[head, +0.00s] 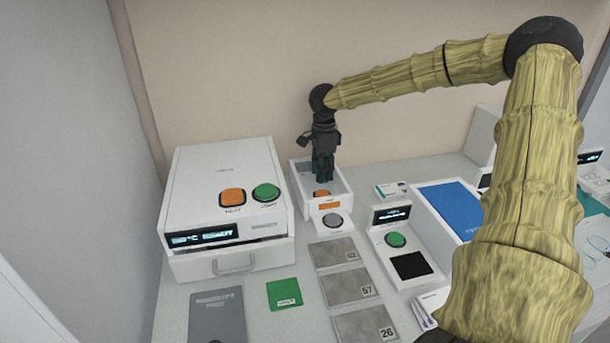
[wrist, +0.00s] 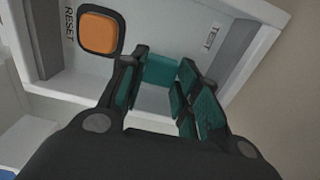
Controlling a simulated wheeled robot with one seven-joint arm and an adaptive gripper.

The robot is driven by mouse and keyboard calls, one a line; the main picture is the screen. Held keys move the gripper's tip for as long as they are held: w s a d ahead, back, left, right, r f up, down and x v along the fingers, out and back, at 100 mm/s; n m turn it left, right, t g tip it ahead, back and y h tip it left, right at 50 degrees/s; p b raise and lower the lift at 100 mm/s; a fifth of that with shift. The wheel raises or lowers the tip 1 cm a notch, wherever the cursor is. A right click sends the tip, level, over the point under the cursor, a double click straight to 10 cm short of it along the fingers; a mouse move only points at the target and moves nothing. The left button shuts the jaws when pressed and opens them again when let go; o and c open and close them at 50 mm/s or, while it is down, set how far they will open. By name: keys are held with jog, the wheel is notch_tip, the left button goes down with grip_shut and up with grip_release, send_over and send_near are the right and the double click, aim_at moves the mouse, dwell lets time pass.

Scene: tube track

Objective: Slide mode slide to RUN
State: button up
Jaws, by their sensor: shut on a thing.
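My gripper (head: 322,178) reaches down into the white open-topped box (head: 340,205) behind the orange button. In the wrist view my gripper (wrist: 158,85) has its dark fingers with teal pads on both sides of a teal block, the mode slide (wrist: 160,68), and is shut on it. The slide sits on the box's pale inner face. A small label that seems to read TEST (wrist: 210,37) is beside it. No RUN label can be made out. In the head view my fingers hide the slide.
The orange RESET button (wrist: 98,33) is close to my fingers in the wrist view. A white machine (head: 215,180) with orange and green buttons stands left of the box. A small display unit (head: 390,215) stands right. Grey numbered plates (head: 349,287) lie in front.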

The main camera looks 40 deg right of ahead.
jog(key=shift+w+d+r, duration=0.1)
jog(key=shift+r, duration=0.1)
jog(key=o, duration=0.6)
jog(key=shift+c, duration=0.2)
jog(key=shift+o, duration=0.2)
jog(key=shift+f, duration=0.15)
notch_tip(320, 180, up, 7)
jog(key=p, duration=0.7)
